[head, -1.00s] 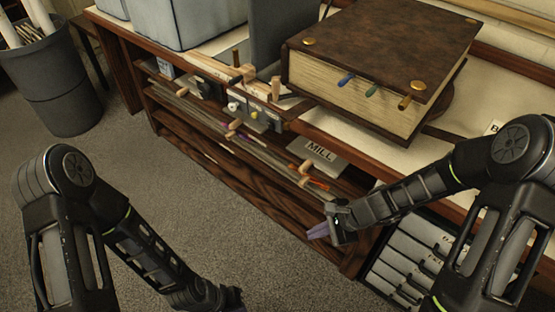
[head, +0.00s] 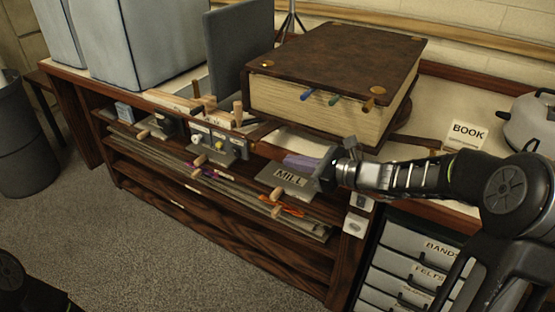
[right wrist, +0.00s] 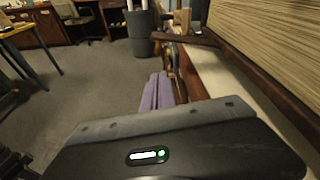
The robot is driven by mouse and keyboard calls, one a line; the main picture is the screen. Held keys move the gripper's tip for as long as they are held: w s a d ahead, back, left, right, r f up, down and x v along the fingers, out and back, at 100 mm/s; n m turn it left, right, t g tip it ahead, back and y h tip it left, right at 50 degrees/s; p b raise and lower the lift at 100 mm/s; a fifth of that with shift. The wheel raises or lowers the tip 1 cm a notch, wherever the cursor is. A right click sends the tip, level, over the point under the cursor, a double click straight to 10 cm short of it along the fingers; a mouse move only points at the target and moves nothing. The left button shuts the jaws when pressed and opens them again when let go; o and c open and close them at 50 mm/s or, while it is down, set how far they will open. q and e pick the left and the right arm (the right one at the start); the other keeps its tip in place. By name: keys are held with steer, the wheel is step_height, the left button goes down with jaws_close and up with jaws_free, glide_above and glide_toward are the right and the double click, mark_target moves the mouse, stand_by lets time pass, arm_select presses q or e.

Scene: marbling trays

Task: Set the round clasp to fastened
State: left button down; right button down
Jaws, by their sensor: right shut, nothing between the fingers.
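A large brown book (head: 345,55) lies shut on the bench top, with small round brass pieces on its cover. A dark strap (head: 262,130) lies off its left front and another (head: 415,142) off its right front. I cannot tell which part is the round clasp or how it is set. My right gripper (head: 300,162) is shut and empty, its purple fingers in front of the book's lower front edge, above the MILL plate. In the right wrist view the fingers (right wrist: 157,92) are together and the book's page edges (right wrist: 280,50) rise at the right. My left gripper is out of view.
The MILL plate (head: 290,180) and several wooden-handled tools sit on the shelf under the bench edge. A BOOK sign (head: 466,135) stands right of the book, with a grey pot (head: 530,125) beyond. Grey bins (head: 150,45) stand at the left. Labelled drawers (head: 415,262) are below right.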

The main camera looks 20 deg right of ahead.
steer(key=x, duration=0.9)
steer(key=shift+w+a+b, duration=0.15)
steer(key=shift+w+b, duration=0.1)
steer(key=shift+b, duration=0.2)
step_height(320, 180, up, 10)
steer(key=m+g+y+p, duration=0.1)
steer(key=m+p, duration=0.4)
steer(key=p, duration=1.2)
glide_above(265, 131)
steer(key=s, duration=0.5)
steer(key=shift+w+a+f, duration=0.15)
steer(key=shift+w+a, duration=0.1)
steer(key=shift+a, duration=0.05)
steer(key=shift+d, duration=0.1)
